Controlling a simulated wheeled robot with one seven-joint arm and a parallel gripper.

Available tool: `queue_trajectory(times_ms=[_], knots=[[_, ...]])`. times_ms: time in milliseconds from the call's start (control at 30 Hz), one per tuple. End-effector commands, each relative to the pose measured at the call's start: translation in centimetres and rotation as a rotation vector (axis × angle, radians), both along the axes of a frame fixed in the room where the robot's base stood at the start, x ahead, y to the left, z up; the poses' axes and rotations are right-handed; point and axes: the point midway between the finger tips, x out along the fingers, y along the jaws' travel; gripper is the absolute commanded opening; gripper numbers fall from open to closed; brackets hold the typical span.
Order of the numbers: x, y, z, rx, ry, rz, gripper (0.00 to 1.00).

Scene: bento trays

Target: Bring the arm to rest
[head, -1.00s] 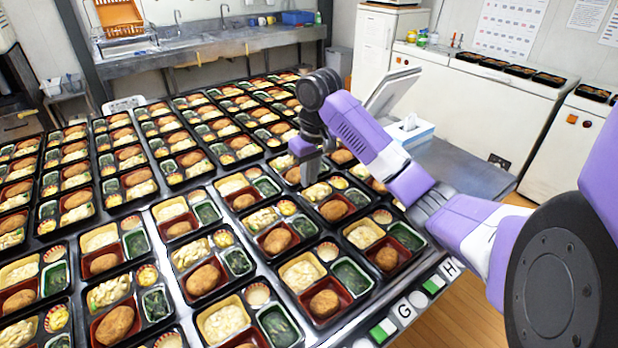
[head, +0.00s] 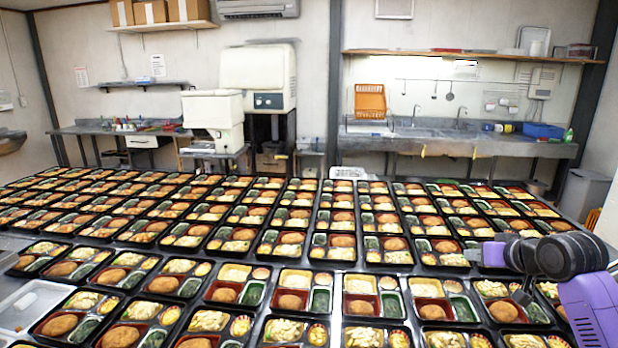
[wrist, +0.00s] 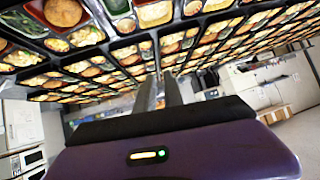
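My gripper (head: 522,294) hangs at the right side of the head view, over the right part of the bento rows. Its purple arm (head: 590,305) comes in from the lower right edge. In the wrist view two dark fingers (wrist: 160,92) stand a little apart, with a narrow gap between them. I see nothing held between them. The purple gripper body (wrist: 170,150) shows a small lit indicator. The exact height of the fingertips above the trays is hard to tell.
Rows of bento trays (head: 207,320) fill the table, with breaded pieces, greens and pale food in them. A translucent container (head: 35,303) sits at the left front. A sink counter (head: 460,143) and a white machine (head: 258,78) stand behind. Little bare table shows.

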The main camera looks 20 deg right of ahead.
Motion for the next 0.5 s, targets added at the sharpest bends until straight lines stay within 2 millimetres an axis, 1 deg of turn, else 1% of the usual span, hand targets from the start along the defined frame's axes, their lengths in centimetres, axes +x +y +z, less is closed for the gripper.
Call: queue_trajectory(times_ms=[33, 67, 100, 233, 367, 500], knots=[[1.3, 1.9, 0.2, -0.003, -0.084, 0.013, 0.12], [1.9, 2.8, 0.6, -0.008, -0.134, 0.015, 0.12], [2.6, 4.0, 1.0, -0.014, -0.199, 0.018, 0.12], [3.7, 8.2, 1.8, -0.027, -0.385, 0.013, 0.12], [3.3, 12.2, 1.9, -0.031, -0.530, -0.011, 0.12], [1.4, 16.3, 1.2, -0.038, -0.642, -0.044, 0.12]])
